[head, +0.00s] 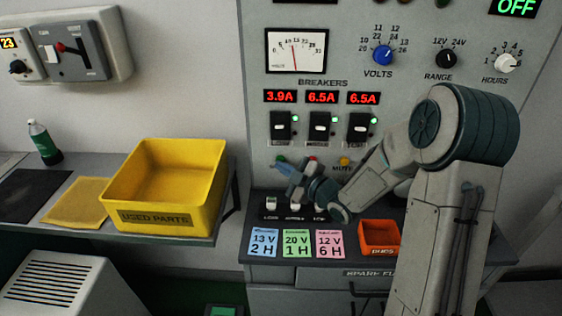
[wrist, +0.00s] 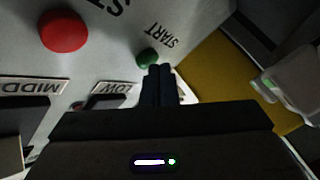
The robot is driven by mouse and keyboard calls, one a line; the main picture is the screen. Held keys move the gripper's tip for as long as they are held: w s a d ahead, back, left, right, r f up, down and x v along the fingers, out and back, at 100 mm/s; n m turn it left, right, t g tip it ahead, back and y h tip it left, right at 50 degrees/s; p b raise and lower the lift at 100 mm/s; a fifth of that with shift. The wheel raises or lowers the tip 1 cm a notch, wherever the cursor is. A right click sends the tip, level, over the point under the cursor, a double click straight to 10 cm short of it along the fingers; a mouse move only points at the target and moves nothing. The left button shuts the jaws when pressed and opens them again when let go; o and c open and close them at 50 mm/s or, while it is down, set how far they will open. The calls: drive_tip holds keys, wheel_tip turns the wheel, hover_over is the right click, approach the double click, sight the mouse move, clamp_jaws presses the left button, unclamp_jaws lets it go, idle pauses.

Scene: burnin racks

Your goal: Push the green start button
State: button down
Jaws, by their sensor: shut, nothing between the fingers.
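The round green start button (wrist: 147,56) is on the grey panel beside the word START in the wrist view. It also shows in the head view (head: 281,159) as a small green spot at the panel's lower left. My gripper (wrist: 160,70) is shut with nothing between its fingers. Its fingertips are just below and right of the green button in the wrist view, very close to it. I cannot tell whether they touch it. In the head view my gripper (head: 282,168) is in front of the panel, just below the button.
A larger red button (wrist: 64,31) is left of the green one. A yellow mute button (head: 344,161) is further right. Breaker switches (head: 281,128) are above; coloured cards (head: 297,244) and an orange bin (head: 379,234) lie on the ledge. A yellow bin (head: 165,185) stands left.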

drive_tip(key=shift+w, duration=0.25)
drive_tip(key=shift+s, duration=0.1)
idle(0.5)
drive_tip(key=shift+s+b, duration=0.6)
drive_tip(key=shift+s, duration=0.1)
drive_tip(key=shift+s+a+b, duration=0.1)
drive_tip(key=shift+s+b, duration=0.75)
drive_tip(key=shift+s, duration=1.65)
